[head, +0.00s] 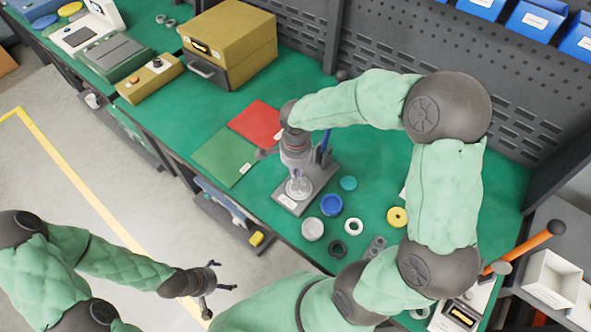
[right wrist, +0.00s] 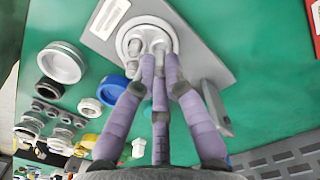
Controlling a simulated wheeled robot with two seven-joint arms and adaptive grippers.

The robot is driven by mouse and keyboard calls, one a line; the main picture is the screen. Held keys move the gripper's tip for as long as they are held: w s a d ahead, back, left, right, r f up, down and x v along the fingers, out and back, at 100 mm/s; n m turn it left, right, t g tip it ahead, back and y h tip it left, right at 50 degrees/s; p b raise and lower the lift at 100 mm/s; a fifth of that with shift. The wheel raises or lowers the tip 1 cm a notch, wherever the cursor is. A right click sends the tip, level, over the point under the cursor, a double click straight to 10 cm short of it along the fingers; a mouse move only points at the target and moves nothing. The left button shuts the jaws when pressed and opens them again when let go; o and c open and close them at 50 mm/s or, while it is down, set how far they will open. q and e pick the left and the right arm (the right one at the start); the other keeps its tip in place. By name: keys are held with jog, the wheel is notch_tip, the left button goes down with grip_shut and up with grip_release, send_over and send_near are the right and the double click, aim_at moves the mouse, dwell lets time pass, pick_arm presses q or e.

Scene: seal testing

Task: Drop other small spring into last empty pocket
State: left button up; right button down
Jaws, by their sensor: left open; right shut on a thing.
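A white round seat with pockets (right wrist: 125,42) sits on a grey plate (right wrist: 95,34) in the right wrist view. In the head view the grey plate (head: 283,200) lies on the green bench, with the white seat (head: 299,188) under my right gripper (head: 299,180). My right gripper (right wrist: 158,60) points down at the seat, its purple-grey fingers closed together over the pockets. The small spring between its fingertips is hidden by the fingers, and I cannot make out what lies in each pocket. My left gripper (head: 222,288) is open and empty, over the floor off the bench.
A red sheet (head: 257,122) and a green sheet (head: 224,157) lie to the left. My right arm crosses the bench's right side.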

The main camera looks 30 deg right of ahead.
jog(key=shift+f+b, duration=0.3)
jog(key=shift+f, duration=0.05)
jog(key=c, duration=1.6)
grip_release()
jog(key=shift+r, duration=0.2)
jog(key=shift+r+p, duration=1.15)
jog(key=shift+r, duration=0.45)
jog(key=o, duration=0.6)
jog(key=shift+c, duration=0.2)
jog(key=shift+r, duration=0.1)
